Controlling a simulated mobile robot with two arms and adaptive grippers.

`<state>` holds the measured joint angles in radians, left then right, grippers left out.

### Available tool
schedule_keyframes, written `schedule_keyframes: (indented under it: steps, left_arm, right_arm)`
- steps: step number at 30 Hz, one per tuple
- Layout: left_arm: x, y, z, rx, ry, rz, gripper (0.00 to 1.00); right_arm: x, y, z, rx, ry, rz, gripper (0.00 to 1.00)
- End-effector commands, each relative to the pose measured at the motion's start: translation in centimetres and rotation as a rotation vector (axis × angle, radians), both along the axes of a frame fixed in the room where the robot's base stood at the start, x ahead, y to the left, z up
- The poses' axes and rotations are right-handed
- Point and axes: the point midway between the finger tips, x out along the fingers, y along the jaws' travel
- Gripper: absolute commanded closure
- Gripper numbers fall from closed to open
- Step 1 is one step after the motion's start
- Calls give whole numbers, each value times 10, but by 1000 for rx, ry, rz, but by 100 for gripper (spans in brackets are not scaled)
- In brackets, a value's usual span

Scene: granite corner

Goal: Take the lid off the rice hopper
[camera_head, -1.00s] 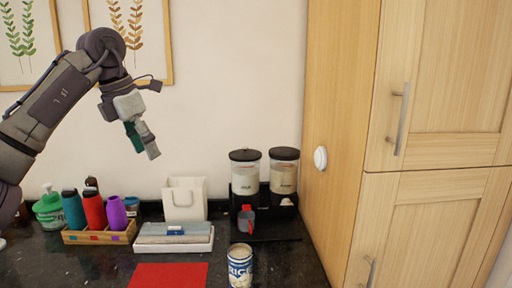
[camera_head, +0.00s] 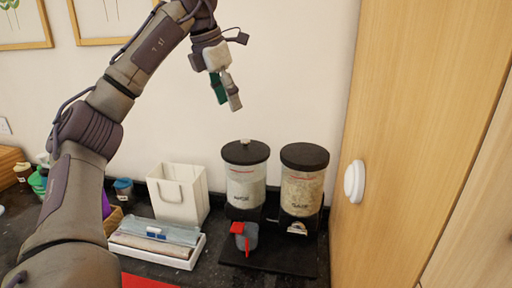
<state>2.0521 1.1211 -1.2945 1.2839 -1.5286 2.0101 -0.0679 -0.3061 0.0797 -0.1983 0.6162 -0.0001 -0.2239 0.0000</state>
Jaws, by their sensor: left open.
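Two clear hoppers with black lids stand side by side on a black base at the back of the counter. The left hopper (camera_head: 245,190) holds white grain and has a label that seems to read rice. Its round black lid (camera_head: 245,152) is on, with a small pale knob on top. The right hopper (camera_head: 302,192) holds beige contents under its own black lid (camera_head: 304,156). My left gripper (camera_head: 227,104) is open and empty, in the air above and slightly left of the left lid, clear of it. My right gripper is not in view.
A red-and-grey scoop (camera_head: 245,237) is at the front of the hopper base (camera_head: 280,262). A white bag (camera_head: 178,196) and a white tray (camera_head: 155,250) stand to the left. A wooden cabinet (camera_head: 425,130) with a white knob closes off the right side.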

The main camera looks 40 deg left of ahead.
Motion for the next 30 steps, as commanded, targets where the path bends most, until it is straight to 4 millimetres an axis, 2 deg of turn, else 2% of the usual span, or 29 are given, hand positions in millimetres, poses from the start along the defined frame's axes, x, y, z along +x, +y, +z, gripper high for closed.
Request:
schedule_keyframes:
  steps: [1, 6, 17, 21, 25, 30]
  left_arm:
    - [3, -1, -19, 0, 6, -1, 45]
    - [12, -3, -47, 0, 5, 2, 45]
    - [25, -7, -74, 1, 3, 1, 45]
    - [35, -11, -91, 1, 5, 0, 45]
    - [40, -12, -109, 0, 3, 2, 45]
    - [42, -13, -116, 0, 0, 1, 45]
  right_arm:
    - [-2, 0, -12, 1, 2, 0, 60]
    - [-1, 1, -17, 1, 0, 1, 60]
    - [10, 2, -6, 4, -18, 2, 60]
    - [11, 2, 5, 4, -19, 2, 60]
    - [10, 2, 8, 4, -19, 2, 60]
    - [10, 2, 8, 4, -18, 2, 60]
